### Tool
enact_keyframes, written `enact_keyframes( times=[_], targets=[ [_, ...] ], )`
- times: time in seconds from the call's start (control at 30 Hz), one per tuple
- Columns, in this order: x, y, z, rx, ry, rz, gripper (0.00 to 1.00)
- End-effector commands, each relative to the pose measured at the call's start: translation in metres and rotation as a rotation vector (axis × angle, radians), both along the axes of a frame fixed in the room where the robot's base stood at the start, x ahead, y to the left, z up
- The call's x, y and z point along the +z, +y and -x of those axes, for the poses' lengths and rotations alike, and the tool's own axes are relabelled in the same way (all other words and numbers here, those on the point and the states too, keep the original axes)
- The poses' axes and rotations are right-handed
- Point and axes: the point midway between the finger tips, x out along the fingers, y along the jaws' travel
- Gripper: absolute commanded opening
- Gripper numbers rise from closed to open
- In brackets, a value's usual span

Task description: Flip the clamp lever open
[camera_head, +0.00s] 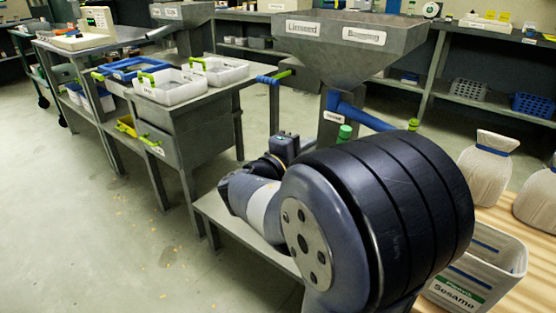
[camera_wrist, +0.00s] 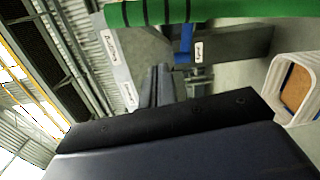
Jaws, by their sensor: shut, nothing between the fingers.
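In the wrist view, my gripper (camera_wrist: 159,85) shows as two dark grey fingers close together, shut and empty. A thick green bar (camera_wrist: 235,10) with dark bands crosses the top of that view, close to the camera. I cannot tell for certain which part is the clamp lever. In the head view, a green-topped part (camera_head: 345,132) stands beside the blue tube (camera_head: 365,117) under the hopper, and a yellow-green handle (camera_head: 283,75) sits left of the hopper. My arm covers the middle, and the gripper's fingers are hidden there.
A grey hopper labelled Linseed (camera_head: 345,45) stands behind my arm. White trays (camera_head: 170,90) with green handles lie on the bench to the left. A Sesame bin (camera_head: 470,270) and pale sacks (camera_head: 487,165) stand at right.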

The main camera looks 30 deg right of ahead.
Motion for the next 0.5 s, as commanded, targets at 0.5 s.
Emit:
enact_keyframes(
  times=[0.5],
  targets=[
    [0.003,0.079,0.026,0.011,0.002,0.0,0.0]
  ],
)
